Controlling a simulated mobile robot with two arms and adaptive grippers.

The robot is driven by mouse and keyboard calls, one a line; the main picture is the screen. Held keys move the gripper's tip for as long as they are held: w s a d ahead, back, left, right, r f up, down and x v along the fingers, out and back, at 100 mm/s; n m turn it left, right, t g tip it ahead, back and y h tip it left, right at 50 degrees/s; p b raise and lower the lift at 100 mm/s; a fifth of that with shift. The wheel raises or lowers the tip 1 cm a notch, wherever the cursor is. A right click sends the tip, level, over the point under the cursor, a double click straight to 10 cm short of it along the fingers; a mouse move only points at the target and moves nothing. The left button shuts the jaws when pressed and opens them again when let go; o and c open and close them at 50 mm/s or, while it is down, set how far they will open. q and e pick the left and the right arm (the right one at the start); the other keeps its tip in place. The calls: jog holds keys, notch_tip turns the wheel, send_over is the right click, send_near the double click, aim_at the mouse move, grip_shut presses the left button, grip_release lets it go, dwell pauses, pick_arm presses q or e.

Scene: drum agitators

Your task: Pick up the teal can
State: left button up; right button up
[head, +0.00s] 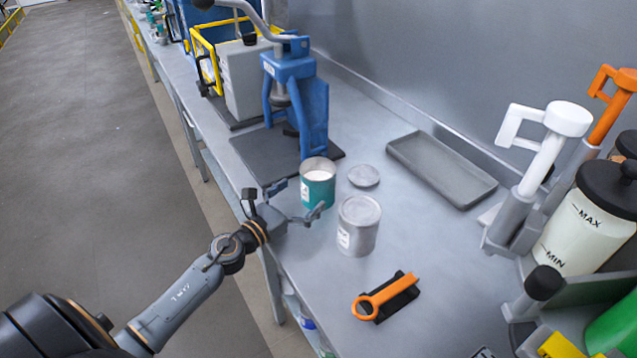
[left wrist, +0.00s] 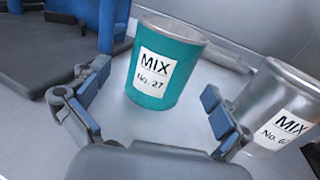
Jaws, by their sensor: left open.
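The teal can (head: 318,188) stands upright on the metal bench, open at the top with pale contents and a white label. In the left wrist view the teal can (left wrist: 165,75) stands ahead, its label reading MIX No. 27. My left gripper (head: 299,200) is open, with its fingers spread in front of the can. In the left wrist view the gripper (left wrist: 155,112) has one finger on each side of the can's lower front, apart from it, and nothing is held. My right gripper is not in view.
A silver can (head: 358,228) stands close to the right of the teal can, near the right finger. A round lid (head: 363,176) lies behind. A blue press (head: 296,90), a grey tray (head: 441,168) and an orange tool (head: 385,297) are around.

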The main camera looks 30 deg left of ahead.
aim_at(328, 175)
pick_arm(q)
jog(key=shift+w+d, duration=0.1)
jog(key=shift+w, duration=0.15)
jog(key=p+x, duration=0.1)
jog(key=x, duration=0.3)
jog(key=shift+w+d, duration=0.1)
jog(key=shift+d, duration=0.1)
jog(key=shift+w+d+f, duration=0.15)
jog(key=shift+w+f, duration=0.05)
jog(key=shift+w, duration=0.25)
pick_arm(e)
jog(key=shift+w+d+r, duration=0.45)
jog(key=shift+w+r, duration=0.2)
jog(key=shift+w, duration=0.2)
pick_arm(q)
jog(key=shift+s, duration=0.1)
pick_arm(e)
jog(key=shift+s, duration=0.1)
pick_arm(q)
jog(key=c, duration=1.4)
jog(key=shift+r, duration=0.1)
jog(key=shift+c, duration=0.4)
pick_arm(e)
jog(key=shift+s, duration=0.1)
pick_arm(q)
jog(key=shift+r, duration=0.15)
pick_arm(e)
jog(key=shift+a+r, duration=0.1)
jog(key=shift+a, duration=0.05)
